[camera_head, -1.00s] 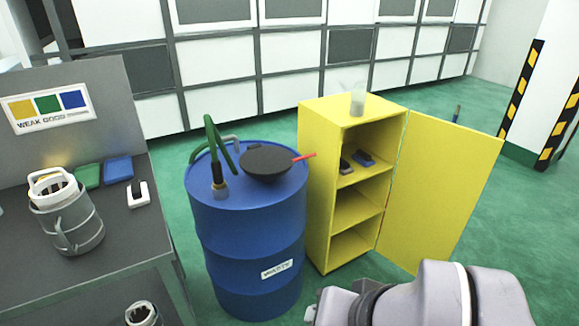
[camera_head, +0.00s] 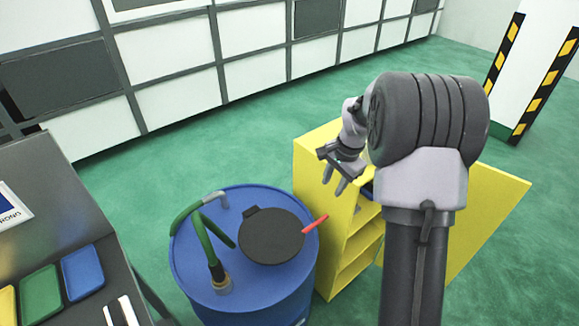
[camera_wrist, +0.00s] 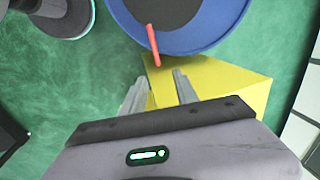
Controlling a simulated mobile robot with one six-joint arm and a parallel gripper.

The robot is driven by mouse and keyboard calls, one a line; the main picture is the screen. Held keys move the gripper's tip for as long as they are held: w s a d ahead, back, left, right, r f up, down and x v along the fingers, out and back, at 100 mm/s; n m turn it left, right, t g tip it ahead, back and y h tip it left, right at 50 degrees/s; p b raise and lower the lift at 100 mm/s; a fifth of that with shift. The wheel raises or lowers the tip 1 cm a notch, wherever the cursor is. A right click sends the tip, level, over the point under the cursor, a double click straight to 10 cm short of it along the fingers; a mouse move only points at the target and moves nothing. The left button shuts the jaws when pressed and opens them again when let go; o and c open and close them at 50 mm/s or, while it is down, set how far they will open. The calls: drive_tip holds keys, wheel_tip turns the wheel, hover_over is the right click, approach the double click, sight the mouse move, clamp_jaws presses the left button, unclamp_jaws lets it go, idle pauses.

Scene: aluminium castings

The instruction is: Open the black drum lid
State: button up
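The black drum lid (camera_head: 270,237) lies flat and closed on top of the blue drum (camera_head: 188,262). Its red handle (camera_head: 315,224) sticks out to the right, towards the yellow cabinet. My gripper (camera_head: 335,188) is raised above the cabinet, to the right of and apart from the handle, with its fingers apart and nothing between them. In the wrist view the lid (camera_wrist: 160,10) is cut off by the top edge. The red handle (camera_wrist: 153,45) points down towards the gap between my open fingers (camera_wrist: 158,80).
A green hose (camera_head: 207,240) rises from the drum top left of the lid. The yellow cabinet (camera_head: 318,165) stands just right of the drum, its door open. A grey bench (camera_head: 60,190) with blue and green trays is at the left. Green floor is clear behind.

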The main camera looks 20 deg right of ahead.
drive_tip(key=b, duration=0.2)
approach(321, 219)
drive_tip(key=f, duration=0.2)
drive_tip(key=w+f+b, duration=0.1)
drive_tip(key=f, duration=0.2)
drive_tip(key=f+b, duration=0.1)
drive_tip(key=f, duration=0.2)
drive_tip(key=shift+w+a, duration=0.2)
clamp_jaws()
idle(0.7)
